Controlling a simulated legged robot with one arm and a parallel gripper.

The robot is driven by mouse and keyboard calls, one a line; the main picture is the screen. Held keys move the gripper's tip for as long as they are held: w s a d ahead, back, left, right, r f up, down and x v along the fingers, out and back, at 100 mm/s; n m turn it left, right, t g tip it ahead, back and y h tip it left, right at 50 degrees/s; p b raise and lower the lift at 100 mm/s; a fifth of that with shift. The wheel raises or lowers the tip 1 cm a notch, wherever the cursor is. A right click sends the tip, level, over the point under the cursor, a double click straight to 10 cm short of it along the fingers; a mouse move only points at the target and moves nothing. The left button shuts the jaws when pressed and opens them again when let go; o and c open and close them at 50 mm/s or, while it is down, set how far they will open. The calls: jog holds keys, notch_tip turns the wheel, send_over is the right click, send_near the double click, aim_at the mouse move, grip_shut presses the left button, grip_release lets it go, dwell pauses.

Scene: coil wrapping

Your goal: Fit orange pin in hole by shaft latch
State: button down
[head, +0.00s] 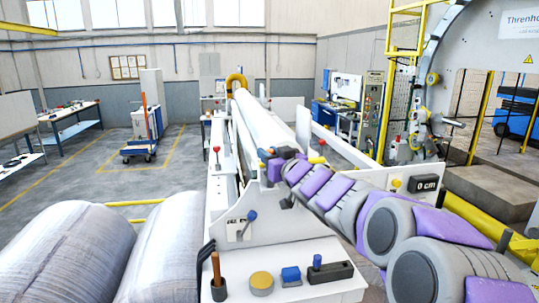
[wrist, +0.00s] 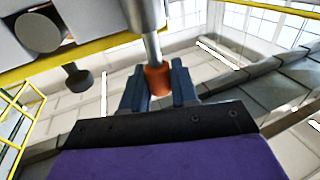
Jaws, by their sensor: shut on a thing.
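In the wrist view my gripper (wrist: 158,88) has its two blue-grey fingers closed on the orange pin (wrist: 157,78). A metal rod (wrist: 151,48) rises from the pin's top into a wider grey cylinder (wrist: 144,14). I cannot tell whether the rod is part of the pin or of the machine. In the head view my gripper (head: 268,154) is at the near end of the white shaft (head: 262,122), beside the white end bracket. The pin is too small and covered to make out there. The hole and the latch cannot be told apart clearly.
Two large wrapped rolls (head: 66,255) lie at left. A dark knob (wrist: 78,77) hangs left of my gripper in the wrist view.

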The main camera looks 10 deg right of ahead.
jog(key=shift+f+b, duration=0.45)
jog(key=shift+f, duration=0.3)
jog(key=c, duration=0.8)
grip_release()
jog(key=shift+s, duration=0.1)
jog(key=v, duration=1.7)
jog(key=shift+d+f, duration=0.1)
jog(key=shift+f, duration=0.05)
